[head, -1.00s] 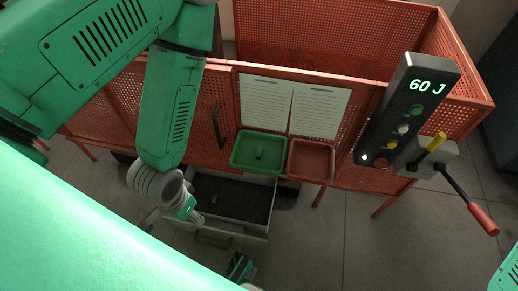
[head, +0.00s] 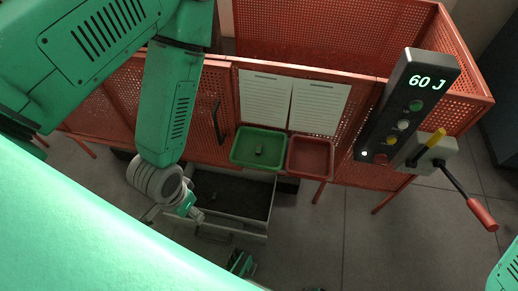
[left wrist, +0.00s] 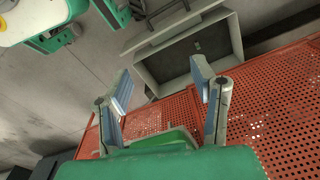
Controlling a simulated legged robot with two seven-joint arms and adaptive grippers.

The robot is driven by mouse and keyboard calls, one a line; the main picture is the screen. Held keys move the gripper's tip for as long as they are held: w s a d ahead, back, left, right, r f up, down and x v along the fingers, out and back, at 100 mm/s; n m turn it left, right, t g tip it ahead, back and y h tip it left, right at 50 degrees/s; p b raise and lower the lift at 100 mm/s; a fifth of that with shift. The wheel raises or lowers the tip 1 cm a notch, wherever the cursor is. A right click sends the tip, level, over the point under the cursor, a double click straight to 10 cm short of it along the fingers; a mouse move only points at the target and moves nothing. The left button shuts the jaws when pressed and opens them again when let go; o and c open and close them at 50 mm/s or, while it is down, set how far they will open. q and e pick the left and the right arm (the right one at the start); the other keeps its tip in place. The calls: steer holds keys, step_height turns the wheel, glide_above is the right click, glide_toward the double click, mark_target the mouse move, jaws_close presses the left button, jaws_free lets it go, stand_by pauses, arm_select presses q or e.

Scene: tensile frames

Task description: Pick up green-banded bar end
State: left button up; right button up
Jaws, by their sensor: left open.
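My left gripper (head: 190,212) hangs over the left part of an open drawer (head: 250,236), which has pale walls and a dark floor. In the left wrist view the fingers (left wrist: 161,86) are apart and empty, with the drawer (left wrist: 143,72) beyond them. A small dark piece (left wrist: 197,46) lies in the drawer; no green band can be made out on it. Another small dark piece (head: 259,151) lies in the green tray (head: 236,158); its band colour is too small to tell.
A red tray (head: 310,157) stands right of the green one, before a red mesh guard (head: 340,60) with two paper sheets. A "60 J" control box (head: 408,105) and a red-handled lever (head: 482,214) are at right.

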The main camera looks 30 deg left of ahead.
arm_select(q)
steer(key=c, duration=0.3)
steer(key=n+b, duration=0.4)
steer(key=b, duration=0.8)
glide_above(214, 196)
step_height(214, 196, down, 31)
steer(key=shift+g, duration=0.3)
step_height(214, 196, down, 7)
steer(key=b, duration=0.3)
steer(key=shift+w+d, duration=0.1)
steer(key=shift+w, duration=0.05)
steer(key=shift+f+b, duration=0.35)
steer(key=shift+f, duration=0.1)
step_height(214, 196, down, 5)
steer(key=b, duration=0.3)
steer(key=shift+f, duration=0.1)
steer(key=shift+m, duration=0.3)
